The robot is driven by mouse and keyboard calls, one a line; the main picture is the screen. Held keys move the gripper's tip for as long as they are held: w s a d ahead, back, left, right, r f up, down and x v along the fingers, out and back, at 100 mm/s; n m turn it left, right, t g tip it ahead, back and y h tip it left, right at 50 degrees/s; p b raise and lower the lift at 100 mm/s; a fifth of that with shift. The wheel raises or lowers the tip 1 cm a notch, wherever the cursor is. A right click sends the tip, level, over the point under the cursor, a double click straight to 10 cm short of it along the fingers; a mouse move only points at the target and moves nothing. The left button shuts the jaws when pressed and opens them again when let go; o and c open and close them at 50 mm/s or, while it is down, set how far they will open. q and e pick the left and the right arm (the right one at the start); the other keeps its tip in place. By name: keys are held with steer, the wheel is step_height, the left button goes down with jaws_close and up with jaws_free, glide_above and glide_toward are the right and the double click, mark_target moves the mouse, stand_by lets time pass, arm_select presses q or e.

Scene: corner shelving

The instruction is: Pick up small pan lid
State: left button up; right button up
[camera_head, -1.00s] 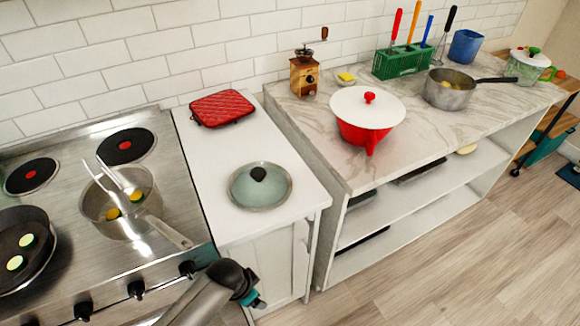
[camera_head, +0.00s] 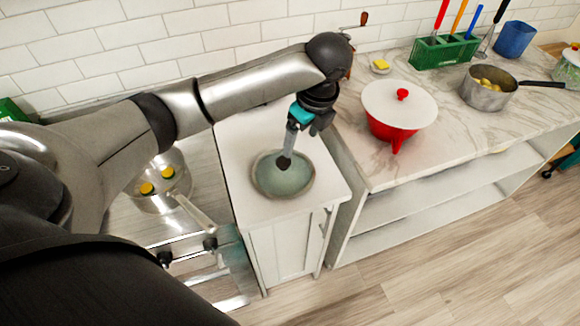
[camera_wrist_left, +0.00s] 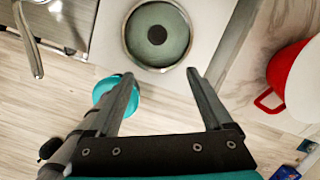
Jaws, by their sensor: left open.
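The small pan lid (camera_head: 291,182) is a round, grey-green glass lid with a metal rim and a dark knob. It lies on the white counter between the stove and the marble counter. My left gripper (camera_head: 286,154) points down over the lid, its fingertips close to the knob in the head view. In the left wrist view the lid (camera_wrist_left: 173,50) lies beyond the open, empty fingers (camera_wrist_left: 161,76), with the knob ahead of the gap between them. I cannot tell the exact height above the knob. My right gripper is not in view.
The red pot with a white lid (camera_head: 383,101) stands on the marble counter to the right, with a steel saucepan (camera_head: 485,98) farther right. A steel pan (camera_head: 155,201) with yellow pieces sits on the stove at left. White counter around the lid is clear.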

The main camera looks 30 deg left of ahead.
mark_target(284, 161)
arm_select(q)
steer(key=shift+m, duration=0.3)
steer(key=x, duration=0.4)
steer(key=a+b+x, duration=0.1)
steer(key=x, duration=0.4)
steer(key=a+x, duration=0.1)
steer(key=x, duration=0.3)
steer(key=shift+w+a, duration=0.25)
steer(key=shift+a, duration=0.05)
steer(key=shift+c, duration=0.4)
jaws_close()
steer(key=shift+r, duration=0.1)
stand_by(0.4)
